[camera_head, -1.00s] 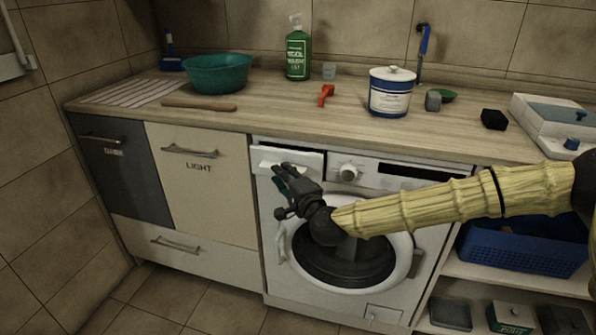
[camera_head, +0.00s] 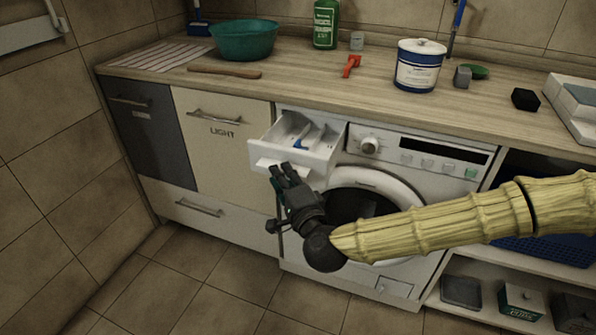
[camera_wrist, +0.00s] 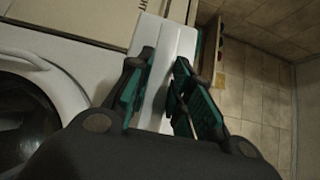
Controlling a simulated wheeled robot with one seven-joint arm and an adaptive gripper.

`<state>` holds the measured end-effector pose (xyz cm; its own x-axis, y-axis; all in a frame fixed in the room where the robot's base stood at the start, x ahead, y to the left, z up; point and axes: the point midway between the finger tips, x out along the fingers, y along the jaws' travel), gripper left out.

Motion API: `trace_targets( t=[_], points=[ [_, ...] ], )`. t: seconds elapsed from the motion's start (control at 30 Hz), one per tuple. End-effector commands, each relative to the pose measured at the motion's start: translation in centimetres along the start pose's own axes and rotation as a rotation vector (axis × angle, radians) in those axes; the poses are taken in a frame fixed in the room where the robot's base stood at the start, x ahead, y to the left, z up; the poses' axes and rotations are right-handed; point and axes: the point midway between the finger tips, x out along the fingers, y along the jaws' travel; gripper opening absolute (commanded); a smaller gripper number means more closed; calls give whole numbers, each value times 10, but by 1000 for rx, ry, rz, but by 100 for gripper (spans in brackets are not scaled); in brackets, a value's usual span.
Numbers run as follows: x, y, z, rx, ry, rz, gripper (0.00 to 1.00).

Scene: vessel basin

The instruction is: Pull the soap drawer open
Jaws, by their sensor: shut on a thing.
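The white soap drawer (camera_head: 322,150) is pulled well out from the upper left of the washing machine (camera_head: 410,165). Its inside shows, with compartments and a small blue part. My gripper (camera_head: 280,171) is at the drawer's front, shut on its white handle (camera_head: 268,165). In the wrist view my gripper's green-padded fingers (camera_wrist: 163,88) sit on either side of the white drawer front (camera_wrist: 170,50). The exact contact of the fingertips is partly hidden by the fingers.
The wooden counter (camera_head: 310,78) runs above, with a teal basin (camera_head: 245,42), a green bottle (camera_head: 326,22) and a white-blue tub (camera_head: 418,66). Cabinet doors with bar handles stand left of the machine (camera_head: 230,160). The floor (camera_head: 220,290) in front is clear.

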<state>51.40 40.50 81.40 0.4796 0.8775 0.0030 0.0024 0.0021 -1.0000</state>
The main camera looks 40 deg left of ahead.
Motion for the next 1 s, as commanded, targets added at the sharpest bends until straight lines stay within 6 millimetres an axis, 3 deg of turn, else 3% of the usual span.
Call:
trace_targets(
  t=[0.33,0.37,0.43,0.47,0.8,1.0],
  points=[
    [-2,7,2,3,-2,11,0],
    [-2,7,2,3,-2,11,25],
    [-2,6,2,3,-2,10,38],
    [-2,6,1,3,-1,9,39],
    [-3,2,0,1,-1,4,39],
    [-24,2,0,2,-1,4,39]
  ],
)
